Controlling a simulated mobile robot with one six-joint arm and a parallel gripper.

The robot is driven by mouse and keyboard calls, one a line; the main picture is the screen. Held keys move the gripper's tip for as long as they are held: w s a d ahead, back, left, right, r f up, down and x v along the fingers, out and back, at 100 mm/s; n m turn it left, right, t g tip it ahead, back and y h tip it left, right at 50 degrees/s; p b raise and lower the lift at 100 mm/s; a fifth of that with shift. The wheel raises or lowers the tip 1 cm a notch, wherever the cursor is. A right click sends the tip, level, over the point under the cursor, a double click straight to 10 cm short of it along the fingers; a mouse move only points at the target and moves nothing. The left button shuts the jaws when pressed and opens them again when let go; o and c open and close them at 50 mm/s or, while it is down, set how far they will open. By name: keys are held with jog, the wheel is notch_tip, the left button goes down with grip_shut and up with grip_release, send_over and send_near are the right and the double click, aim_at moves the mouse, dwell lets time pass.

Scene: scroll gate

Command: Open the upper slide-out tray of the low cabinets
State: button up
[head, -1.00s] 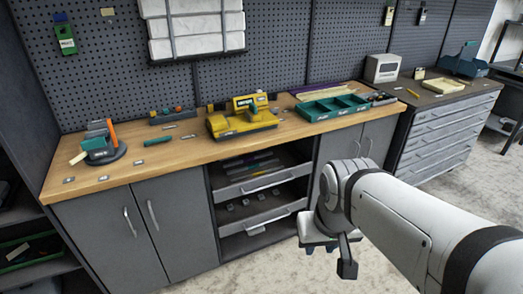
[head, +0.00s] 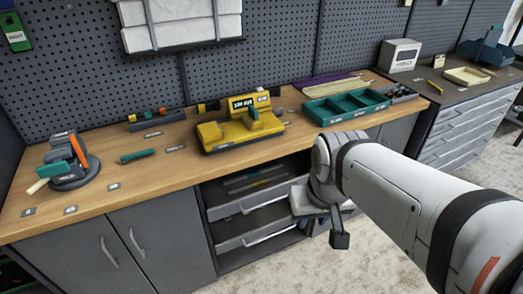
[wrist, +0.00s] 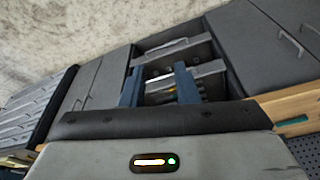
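The upper slide-out tray (head: 248,204) sits in the open bay between the low cabinets, with a pale grey front and a bar handle. It looks pushed in. The lower tray (head: 258,240) is below it, with a similar handle. In the wrist view, which is upside down, the upper tray (wrist: 212,69) lies nearer the worktop and the lower tray (wrist: 172,49) beyond it. My gripper (wrist: 159,84) shows two blue fingers spread apart, with nothing held between them. It is in front of the bay, at its right side in the head view, apart from the handles.
The wooden worktop (head: 175,160) overhangs the bay and carries a yellow machine (head: 235,128) and a green divided tray (head: 345,107). Closed cabinet doors (head: 160,240) stand left of the bay. A grey drawer unit (head: 465,130) is at right. The floor (head: 390,260) in front is clear.

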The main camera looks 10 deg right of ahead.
jog(key=w+d+f+m+t+h+b, duration=0.1)
jog(key=w+d+f+m+t+b, duration=0.2)
jog(key=w+f+b, duration=0.65)
jog(key=w+d+f+m+t+b, duration=0.2)
jog(key=w+f+m+t+b, duration=0.15)
jog(key=w+f+b, duration=0.6)
jog(key=m+t+y+b, duration=0.2)
jog(key=m+t+b, duration=0.15)
jog(key=b, duration=0.35)
send_near(274, 200)
jog(key=s+d+r, duration=0.2)
jog(key=d+r, duration=0.2)
jog(key=w+a+f+m+t+y+b, duration=0.2)
jog(key=w+f+m+y+b, duration=0.2)
jog(key=f+b, duration=0.3)
jog(key=b+x, duration=0.1)
jog(key=x, duration=0.6)
jog(key=shift+w+a+f, duration=0.25)
jog(key=shift+a+f, duration=0.05)
grip_shut()
